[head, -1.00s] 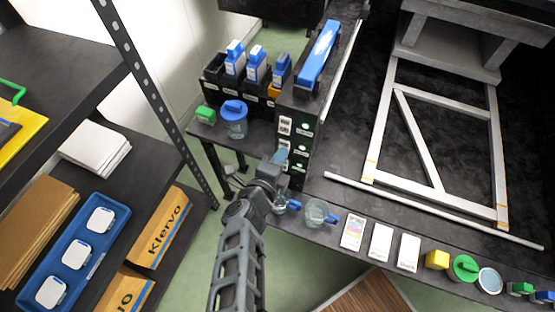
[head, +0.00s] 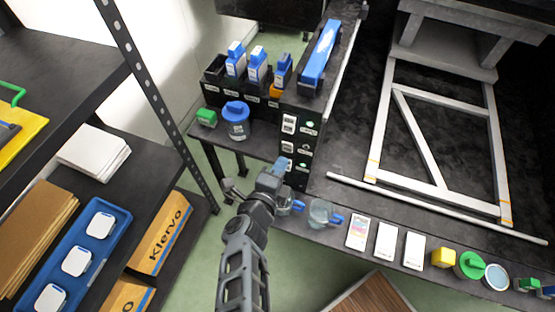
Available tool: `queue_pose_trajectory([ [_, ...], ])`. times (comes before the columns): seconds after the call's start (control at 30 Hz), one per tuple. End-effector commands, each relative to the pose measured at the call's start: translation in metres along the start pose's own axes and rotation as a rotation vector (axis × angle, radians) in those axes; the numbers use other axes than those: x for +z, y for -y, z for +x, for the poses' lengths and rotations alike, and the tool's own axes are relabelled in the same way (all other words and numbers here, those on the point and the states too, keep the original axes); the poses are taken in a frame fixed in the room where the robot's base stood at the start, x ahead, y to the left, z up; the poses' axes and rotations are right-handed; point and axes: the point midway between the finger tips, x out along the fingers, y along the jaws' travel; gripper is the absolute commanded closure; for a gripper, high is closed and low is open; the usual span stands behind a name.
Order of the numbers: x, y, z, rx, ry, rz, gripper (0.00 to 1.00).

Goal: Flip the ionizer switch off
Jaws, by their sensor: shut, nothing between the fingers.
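A dark upright control panel (head: 300,155) stands at the edge of the bench, with white rocker switches in a column and green lights beside them. The top switch (head: 289,123) and the middle switch (head: 287,146) show clearly. The labels are too small to read, so I cannot tell which is the ionizer switch or which way each is set. My gripper (head: 284,163) is shut and empty, with its blue-grey tip in front of the lower part of the panel. It hides that part, and I cannot tell whether it touches.
Glass mugs with blue handles (head: 322,213) stand close to the right of my gripper. White cards (head: 385,241) and a yellow cube (head: 443,257) lie along the bench front. A blue-lidded jar (head: 237,120) stands left of the panel. A shelf post (head: 150,90) rises at left.

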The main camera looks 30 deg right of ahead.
Motion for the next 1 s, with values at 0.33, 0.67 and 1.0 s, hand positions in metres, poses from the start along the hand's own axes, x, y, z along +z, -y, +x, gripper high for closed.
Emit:
queue_pose_trajectory([
  [0.33, -0.004, -0.019, -0.059, 0.002, 0.003, 0.001, 1.00],
  [0.67, -0.005, -0.028, -0.098, 0.000, -0.001, 0.000, 1.00],
  [1.0, -0.005, -0.028, -0.101, 0.000, -0.001, 0.000, 1.00],
])
